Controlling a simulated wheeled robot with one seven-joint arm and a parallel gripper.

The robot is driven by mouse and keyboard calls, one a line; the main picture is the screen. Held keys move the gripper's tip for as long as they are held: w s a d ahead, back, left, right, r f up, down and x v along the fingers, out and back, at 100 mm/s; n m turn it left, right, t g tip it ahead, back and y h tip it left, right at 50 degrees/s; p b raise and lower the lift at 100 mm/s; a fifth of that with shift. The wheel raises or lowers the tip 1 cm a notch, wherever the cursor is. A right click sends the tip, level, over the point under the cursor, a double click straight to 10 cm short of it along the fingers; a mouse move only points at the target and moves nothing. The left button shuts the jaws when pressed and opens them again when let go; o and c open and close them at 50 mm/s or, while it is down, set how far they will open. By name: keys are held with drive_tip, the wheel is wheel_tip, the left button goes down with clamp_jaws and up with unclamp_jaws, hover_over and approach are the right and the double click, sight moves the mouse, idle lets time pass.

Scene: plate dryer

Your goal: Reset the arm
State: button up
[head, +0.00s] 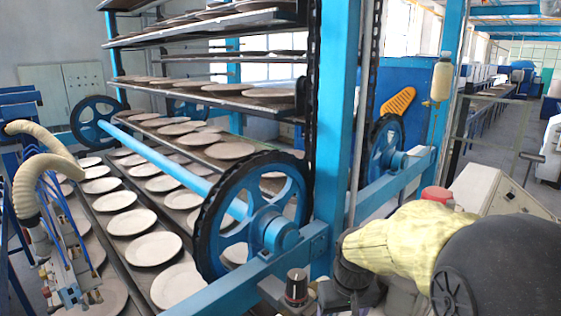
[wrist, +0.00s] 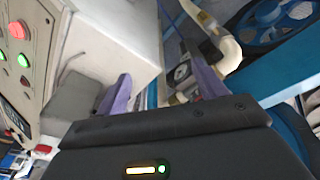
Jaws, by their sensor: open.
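My gripper (wrist: 160,90) shows in the wrist view with its two purple fingers spread wide apart. The gap between them is empty and nothing is held. Beyond the right finger are a small dark fitting with a round face (wrist: 183,71) and a cream pipe (wrist: 230,48). Whether the finger touches them I cannot tell. A pale box-like housing (wrist: 110,40) lies beyond the left finger. In the head view I cannot make out my gripper's fingers. A dark rounded body at the lower right may be part of my arm, but I cannot be sure.
The blue plate dryer frame (head: 338,130) with its large wheel (head: 255,215) fills the middle. Plates (head: 153,249) lie in rows on its shelves. A yellow cloth-like thing (head: 415,238) and a black knob (head: 296,288) are at the front. A button panel (wrist: 22,60) stands left in the wrist view.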

drive_tip(key=s+d+f+m, duration=0.1)
drive_tip(key=s+d+f, duration=0.1)
drive_tip(key=s+f, duration=0.3)
drive_tip(key=s, duration=0.4)
drive_tip(key=shift+s+d+f+m+t, duration=0.15)
drive_tip(key=shift+s+f+m+t, duration=0.15)
drive_tip(key=shift+f+t, duration=0.1)
